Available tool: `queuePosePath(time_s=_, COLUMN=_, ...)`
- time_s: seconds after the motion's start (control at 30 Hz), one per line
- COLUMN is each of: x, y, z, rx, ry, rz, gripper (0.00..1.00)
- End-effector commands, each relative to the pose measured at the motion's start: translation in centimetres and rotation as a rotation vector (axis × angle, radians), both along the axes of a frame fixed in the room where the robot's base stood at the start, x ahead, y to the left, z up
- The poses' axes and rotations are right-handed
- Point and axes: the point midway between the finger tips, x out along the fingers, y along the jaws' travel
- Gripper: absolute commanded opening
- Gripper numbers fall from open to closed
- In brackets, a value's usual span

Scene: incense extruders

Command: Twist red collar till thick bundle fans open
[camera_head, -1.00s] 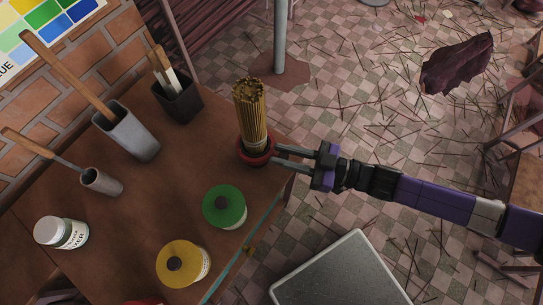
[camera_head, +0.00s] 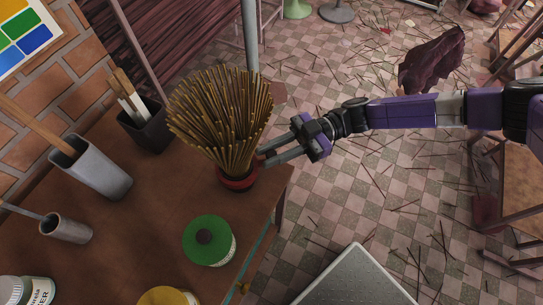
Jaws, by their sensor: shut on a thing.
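The thick bundle of tan incense sticks (camera_head: 222,115) stands upright on the wooden table. Its tops are spread wide in a fan, and its lower end is narrow. The red collar (camera_head: 238,183) rings the base of the bundle, with a dark band above it. My gripper (camera_head: 262,158) reaches in from the right at the foot of the bundle and is shut on the red collar. The sticks partly hide the far side of the collar, and the exact finger contact is hard to see.
A green-lidded jar (camera_head: 208,241) stands in front of the collar, with a yellow-lidded jar (camera_head: 168,297) nearer. A grey holder (camera_head: 95,170) and a black holder (camera_head: 145,132) with wooden-handled tools stand to the left. The table edge lies close to the right.

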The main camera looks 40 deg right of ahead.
Motion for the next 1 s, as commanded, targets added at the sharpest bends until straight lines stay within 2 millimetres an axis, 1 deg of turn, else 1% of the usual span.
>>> queuePosePath(time_s=0.03, x=0.05, y=-0.20, z=-0.24, rx=-0.005, ry=0.002, rz=0.004, gripper=0.00)
queuePosePath(time_s=0.47, x=0.09, y=-0.28, z=-0.23, rx=-0.007, ry=0.003, rz=0.010, gripper=0.00)
queuePosePath(time_s=0.5, x=0.09, y=-0.29, z=-0.24, rx=-0.007, ry=0.003, rz=0.010, gripper=0.27)
queuePosePath(time_s=0.6, x=0.08, y=-0.23, z=-0.21, rx=-0.006, ry=0.002, rz=0.011, gripper=0.45)
queuePosePath(time_s=0.87, x=0.08, y=-0.13, z=-0.12, rx=-0.003, ry=0.001, rz=0.012, gripper=0.45)
queuePosePath(time_s=1.0, x=-0.03, y=-0.73, z=-0.18, rx=-0.004, ry=0.001, rz=0.011, gripper=0.45)
